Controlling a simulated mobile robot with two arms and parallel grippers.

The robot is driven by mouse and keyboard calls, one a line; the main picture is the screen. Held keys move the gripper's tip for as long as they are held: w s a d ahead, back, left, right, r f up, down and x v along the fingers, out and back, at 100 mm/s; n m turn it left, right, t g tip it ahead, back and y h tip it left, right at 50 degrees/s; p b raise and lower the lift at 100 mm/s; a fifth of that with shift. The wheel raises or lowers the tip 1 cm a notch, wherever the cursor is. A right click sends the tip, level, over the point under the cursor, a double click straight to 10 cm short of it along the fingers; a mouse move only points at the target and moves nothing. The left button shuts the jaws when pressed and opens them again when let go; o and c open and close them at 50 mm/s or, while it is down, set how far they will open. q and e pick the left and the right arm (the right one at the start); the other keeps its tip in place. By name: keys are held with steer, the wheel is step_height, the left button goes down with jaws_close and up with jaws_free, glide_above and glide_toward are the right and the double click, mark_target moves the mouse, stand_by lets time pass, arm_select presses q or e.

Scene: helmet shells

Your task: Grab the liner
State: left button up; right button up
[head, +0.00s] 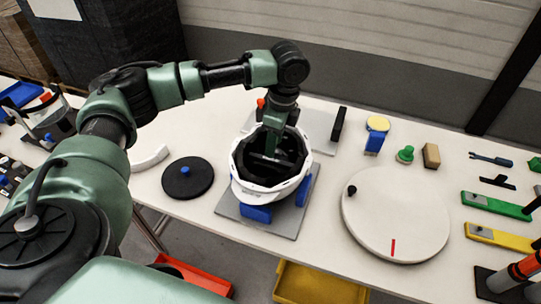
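A white helmet shell (243,191) sits open side up on a grey plate (292,222) with blue supports (257,213). The dark liner (260,172) is inside the shell and lines its bowl. My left gripper (271,155) points down from above into the helmet's opening. Its fingers are inside the bowl, close to the liner's dark wall. They are small and dark against the liner, so I cannot tell whether they touch it or are shut on it. My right gripper is not in view.
A black disc (188,182) with a blue knob lies left of the helmet. A round white turntable (395,225) lies right. Blue, green and tan small items stand behind it. Tools and coloured blocks line the right edge. Red (193,274) and yellow (318,287) bins are below the table's front edge.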

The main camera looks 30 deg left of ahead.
mark_target(271, 160)
arm_select(q)
steer(key=shift+s+d+f, duration=0.1)
steer(key=shift+s+f, duration=0.2)
steer(key=shift+s+f+p, duration=0.3)
steer(key=shift+f+p, duration=0.3)
steer(key=shift+f, duration=0.3)
steer(key=f, duration=0.2)
steer(key=shift+w+a+f, duration=0.2)
steer(key=shift+f, duration=0.15)
steer(key=shift+a+f, duration=0.1)
steer(key=shift+f, duration=0.3)
steer(key=shift+s, duration=0.1)
steer(key=shift+c, duration=0.7)
jaws_close()
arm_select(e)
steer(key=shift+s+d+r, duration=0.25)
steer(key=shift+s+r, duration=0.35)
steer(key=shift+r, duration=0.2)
